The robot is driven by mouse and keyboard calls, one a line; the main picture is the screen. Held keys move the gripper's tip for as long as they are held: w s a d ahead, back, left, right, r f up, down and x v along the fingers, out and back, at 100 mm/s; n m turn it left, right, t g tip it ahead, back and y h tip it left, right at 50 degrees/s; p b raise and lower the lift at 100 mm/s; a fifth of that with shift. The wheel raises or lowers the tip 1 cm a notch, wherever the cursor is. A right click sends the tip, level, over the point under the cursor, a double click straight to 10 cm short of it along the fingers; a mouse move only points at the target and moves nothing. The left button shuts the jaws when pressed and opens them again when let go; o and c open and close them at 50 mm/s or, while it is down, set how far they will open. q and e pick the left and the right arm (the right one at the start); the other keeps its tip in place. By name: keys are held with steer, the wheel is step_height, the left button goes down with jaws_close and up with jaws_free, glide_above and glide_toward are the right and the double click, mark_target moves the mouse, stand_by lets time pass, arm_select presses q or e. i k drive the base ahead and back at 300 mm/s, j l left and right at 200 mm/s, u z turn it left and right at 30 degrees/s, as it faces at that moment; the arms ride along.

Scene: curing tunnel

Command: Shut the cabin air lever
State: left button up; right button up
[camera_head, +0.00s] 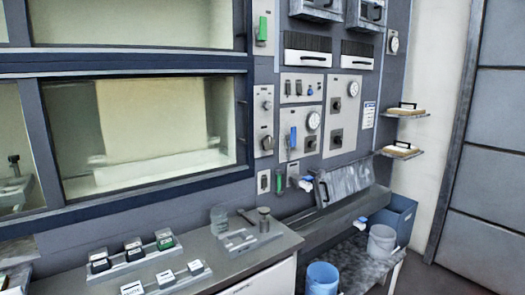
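Several levers are on the grey wall panel right of the windowed cabin (140,130), and their labels are too small to read, so I cannot tell which is the cabin air lever. A green lever (262,29) stands upright on a plate at the top. A blue lever (293,137) stands upright on a plate beside a round gauge (313,121). Another green lever (280,186) is lower down, just above the counter. Neither of my grippers is in view.
A grey counter (215,262) with small black and green blocks in holders (135,260) runs below the cabin. A blue bucket (322,278), a grey bucket (381,243) and a blue bin (392,215) stand to the right. Two small shelves (402,154) jut from the wall.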

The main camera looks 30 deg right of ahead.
mark_target(293, 142)
steer(key=z, duration=1.2)
steer(key=i+l, duration=0.2)
steer(key=i, duration=0.3)
steer(key=i+l, duration=0.15)
steer(key=i, duration=0.4)
steer(key=u, duration=1.05)
